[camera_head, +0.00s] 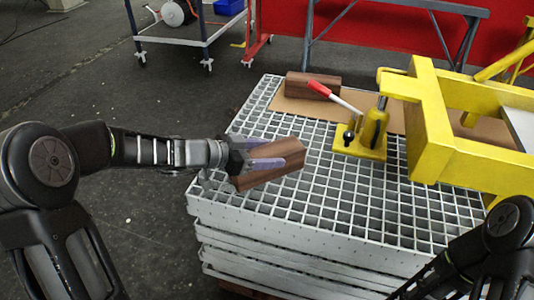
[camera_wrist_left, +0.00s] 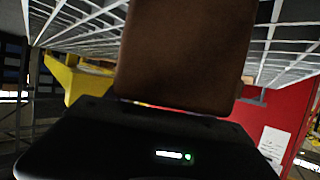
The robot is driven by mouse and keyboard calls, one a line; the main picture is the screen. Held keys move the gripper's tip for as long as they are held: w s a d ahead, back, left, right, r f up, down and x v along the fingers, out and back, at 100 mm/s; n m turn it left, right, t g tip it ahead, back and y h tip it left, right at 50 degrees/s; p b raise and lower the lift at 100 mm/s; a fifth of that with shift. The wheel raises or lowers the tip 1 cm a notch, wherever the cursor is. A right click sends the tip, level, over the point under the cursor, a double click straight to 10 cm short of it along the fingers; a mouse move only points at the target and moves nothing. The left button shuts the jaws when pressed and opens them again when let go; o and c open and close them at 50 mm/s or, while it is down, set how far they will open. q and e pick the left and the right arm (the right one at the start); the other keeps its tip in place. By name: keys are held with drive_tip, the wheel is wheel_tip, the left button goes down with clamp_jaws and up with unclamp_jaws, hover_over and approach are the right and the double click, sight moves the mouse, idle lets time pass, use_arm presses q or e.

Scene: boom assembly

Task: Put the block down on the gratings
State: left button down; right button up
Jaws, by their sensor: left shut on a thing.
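A brown wooden block (camera_head: 279,164) is held in my left gripper (camera_head: 262,164), over the near left part of the gratings (camera_head: 330,214). One finger lies along the block's side. In the left wrist view the block (camera_wrist_left: 185,52) fills the upper middle, close to the camera. The gratings are a stack of white metal grids, with grid bars (camera_wrist_left: 75,18) also showing in the left wrist view. I cannot tell whether the block touches the top grating. My right arm shows at the lower right of the head view, but its gripper is out of view.
A second brown block (camera_head: 312,86) lies on a cardboard sheet (camera_head: 290,106) at the back of the gratings. A yellow jack (camera_head: 372,135) with a red-tipped lever and a large yellow frame (camera_head: 435,120) stand to the right. The grid's front middle is clear.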

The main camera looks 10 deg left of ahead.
use_arm(q)
drive_tip(key=shift+c, duration=1.8)
unclamp_jaws()
drive_tip(key=shift+f, duration=0.1)
drive_tip(key=shift+a+r, duration=0.1)
drive_tip(key=shift+r, duration=0.1)
drive_tip(key=p+v, duration=0.1)
drive_tip(key=v, duration=1)
drive_tip(key=shift+s+a, duration=0.25)
drive_tip(key=shift+s, duration=0.05)
drive_tip(key=shift+r, duration=0.15)
